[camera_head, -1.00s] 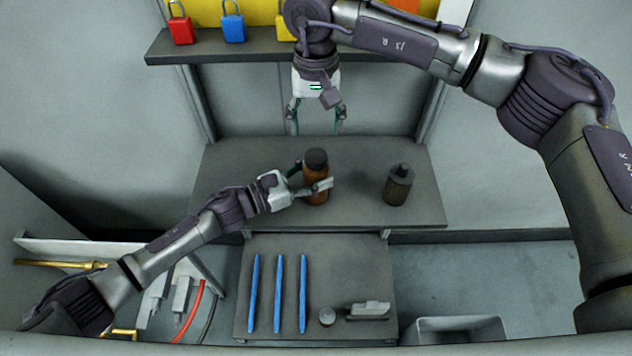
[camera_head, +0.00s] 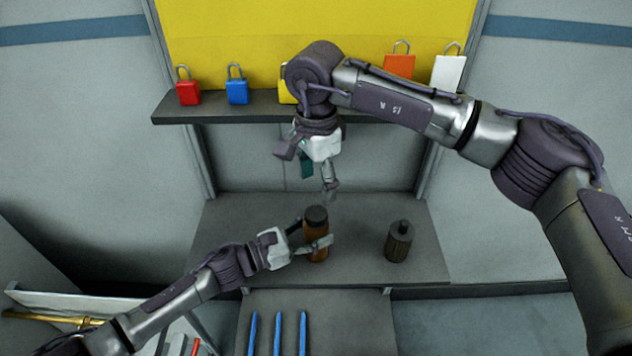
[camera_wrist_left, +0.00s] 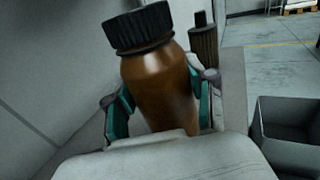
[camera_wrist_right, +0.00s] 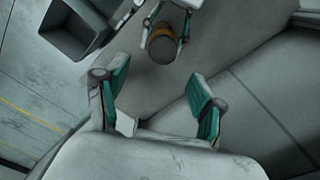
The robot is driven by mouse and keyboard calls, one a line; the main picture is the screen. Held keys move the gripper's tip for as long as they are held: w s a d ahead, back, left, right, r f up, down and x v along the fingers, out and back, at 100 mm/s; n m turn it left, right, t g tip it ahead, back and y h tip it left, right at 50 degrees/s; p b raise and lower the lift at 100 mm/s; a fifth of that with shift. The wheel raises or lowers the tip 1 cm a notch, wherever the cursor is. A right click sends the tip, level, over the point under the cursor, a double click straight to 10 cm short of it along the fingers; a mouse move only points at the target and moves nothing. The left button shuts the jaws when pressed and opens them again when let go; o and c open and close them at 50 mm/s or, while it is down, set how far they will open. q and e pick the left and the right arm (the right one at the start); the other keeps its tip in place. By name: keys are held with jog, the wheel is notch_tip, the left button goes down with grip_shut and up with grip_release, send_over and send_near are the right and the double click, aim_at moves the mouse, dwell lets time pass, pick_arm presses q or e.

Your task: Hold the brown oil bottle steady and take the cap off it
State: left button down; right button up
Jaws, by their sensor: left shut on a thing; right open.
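The brown oil bottle (camera_head: 317,247) stands upright on the grey shelf, with its black ribbed cap (camera_head: 316,214) on top. My left gripper (camera_head: 314,241) is shut around the bottle's body from the left. In the left wrist view the bottle (camera_wrist_left: 160,85) sits between the teal pads, below the cap (camera_wrist_left: 138,28). My right gripper (camera_head: 319,186) is open and empty, pointing down above and behind the cap. In the right wrist view the bottle's top (camera_wrist_right: 162,46) lies beyond the open fingers (camera_wrist_right: 155,100), apart from them.
A dark bottle (camera_head: 399,243) stands to the right on the same shelf (camera_head: 360,215). Red (camera_head: 188,93), blue (camera_head: 238,91), yellow, orange and white padlocks stand on the upper ledge. Blue sticks (camera_head: 278,333) lie on the lower surface. A grey bin (camera_wrist_left: 292,140) shows in the left wrist view.

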aim_at(316, 213)
jog(key=m, duration=0.5)
jog(key=shift+r, duration=0.15)
jog(key=n, duration=2.3)
jog(key=f+n, duration=0.1)
jog(key=n, duration=1.1)
jog(key=shift+w+a, duration=0.1)
jog(key=shift+w, duration=0.05)
jog(key=shift+f, duration=0.6)
notch_tip(316, 213, down, 7)
jog(key=shift+r, duration=0.1)
